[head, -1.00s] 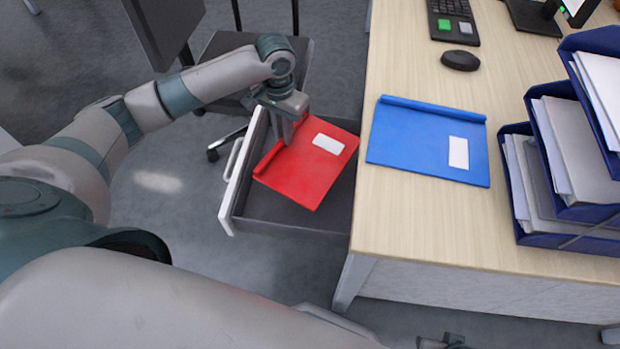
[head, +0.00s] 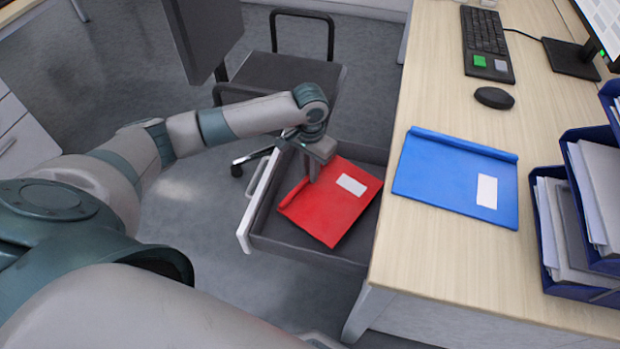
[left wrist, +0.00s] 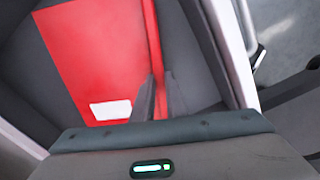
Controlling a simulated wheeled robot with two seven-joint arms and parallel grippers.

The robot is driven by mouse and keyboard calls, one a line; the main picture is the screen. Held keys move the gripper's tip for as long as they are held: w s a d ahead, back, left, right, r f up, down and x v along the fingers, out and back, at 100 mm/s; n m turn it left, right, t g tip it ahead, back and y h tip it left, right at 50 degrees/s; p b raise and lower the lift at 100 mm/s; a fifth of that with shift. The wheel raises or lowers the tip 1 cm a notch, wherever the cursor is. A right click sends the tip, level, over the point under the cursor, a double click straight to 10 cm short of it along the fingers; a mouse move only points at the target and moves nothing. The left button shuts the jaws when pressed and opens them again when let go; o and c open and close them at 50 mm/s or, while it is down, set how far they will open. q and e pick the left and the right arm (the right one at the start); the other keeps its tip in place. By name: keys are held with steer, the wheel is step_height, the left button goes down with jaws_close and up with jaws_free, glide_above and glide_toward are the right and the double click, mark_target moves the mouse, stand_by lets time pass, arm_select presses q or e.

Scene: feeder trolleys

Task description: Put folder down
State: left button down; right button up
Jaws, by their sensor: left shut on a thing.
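A red folder (head: 335,205) with a white label lies in or just above the open drawer (head: 300,243); I cannot tell whether it touches the bottom. My left gripper (head: 312,178) reaches down over the drawer and is shut on the folder near its spine edge. In the left wrist view the red folder (left wrist: 95,55) fills the upper left, and the gripper's fingers (left wrist: 158,98) meet at its spine. A blue folder (head: 455,180) with a white label lies flat on the desk. My right gripper is not in view.
The wooden desk (head: 430,260) stands right of the drawer. It bears a keyboard (head: 486,45), a mouse (head: 494,97), a monitor and blue stacked trays (head: 585,288) with papers. A dark chair (head: 290,72) stands behind the drawer. Floor is clear to the left.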

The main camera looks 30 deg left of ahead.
arm_select(q)
step_height(320, 180, down, 3)
steer(key=shift+f, duration=0.25)
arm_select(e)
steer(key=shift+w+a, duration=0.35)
arm_select(q)
steer(key=c, duration=1.8)
jaws_free()
steer(key=shift+f, duration=0.1)
steer(key=shift+o, duration=0.2)
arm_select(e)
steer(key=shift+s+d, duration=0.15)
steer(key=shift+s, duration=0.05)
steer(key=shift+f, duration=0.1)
